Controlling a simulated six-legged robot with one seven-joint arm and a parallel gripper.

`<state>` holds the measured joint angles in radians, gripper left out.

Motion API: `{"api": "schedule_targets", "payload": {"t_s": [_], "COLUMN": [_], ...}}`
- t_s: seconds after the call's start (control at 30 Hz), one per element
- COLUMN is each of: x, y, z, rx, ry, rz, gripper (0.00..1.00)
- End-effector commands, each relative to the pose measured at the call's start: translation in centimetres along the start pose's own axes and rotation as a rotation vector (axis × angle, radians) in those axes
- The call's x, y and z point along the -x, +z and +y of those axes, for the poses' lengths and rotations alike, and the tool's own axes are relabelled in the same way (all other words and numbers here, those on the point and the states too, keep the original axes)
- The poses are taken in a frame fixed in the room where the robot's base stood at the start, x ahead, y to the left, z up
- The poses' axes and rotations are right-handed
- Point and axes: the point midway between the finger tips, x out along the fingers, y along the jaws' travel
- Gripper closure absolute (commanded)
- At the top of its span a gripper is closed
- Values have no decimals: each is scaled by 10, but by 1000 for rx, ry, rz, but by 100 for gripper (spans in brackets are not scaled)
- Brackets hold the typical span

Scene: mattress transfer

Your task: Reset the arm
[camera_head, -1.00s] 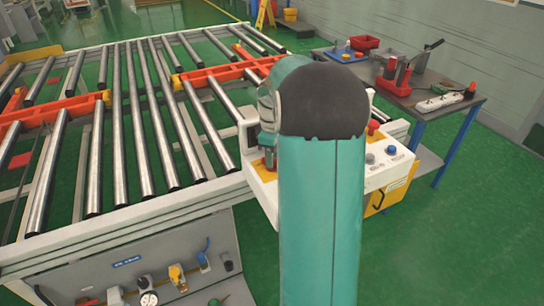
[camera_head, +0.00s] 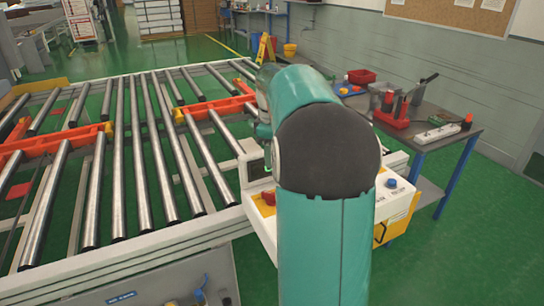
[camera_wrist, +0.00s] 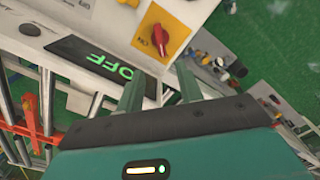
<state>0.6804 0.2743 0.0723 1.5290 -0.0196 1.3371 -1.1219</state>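My teal arm stands in the front middle of the head view and hides part of the white control box (camera_head: 262,225). The box has a red knob (camera_head: 268,197) at its left and a blue button (camera_head: 391,183) at its right. In the wrist view my gripper (camera_wrist: 160,80) has its two fingers apart with nothing seen between them. The red knob on its yellow plate (camera_wrist: 160,38) shows just beyond the fingertips. A dark display (camera_wrist: 100,60) with green "OFF" letters lies left of them. I cannot tell how far the fingertips are from the panel.
The roller conveyor (camera_head: 145,180) with orange parts fills the left. A work table (camera_head: 455,135) with a red bin, a red tool holder and a power strip stands at the right. Green floor is clear at the lower right.

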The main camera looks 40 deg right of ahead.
Motion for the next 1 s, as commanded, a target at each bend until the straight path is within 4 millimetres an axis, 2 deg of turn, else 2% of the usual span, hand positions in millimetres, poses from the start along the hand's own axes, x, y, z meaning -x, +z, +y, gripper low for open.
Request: {"api": "schedule_targets", "payload": {"t_s": [0.33, 0.47, 0.57, 0.73, 1.0], "x": [0, 7, 18, 35, 40], "y": [0, -8, -21, -40, -43], "z": [-1, -16, -45, -116, -225], "rx": [0, -14, -43, -130, -274], "ry": [1, 18, 51, 119, 181], "rz": [0, 7, 22, 79, 215], "gripper": [64, 64, 64, 64, 64]}}
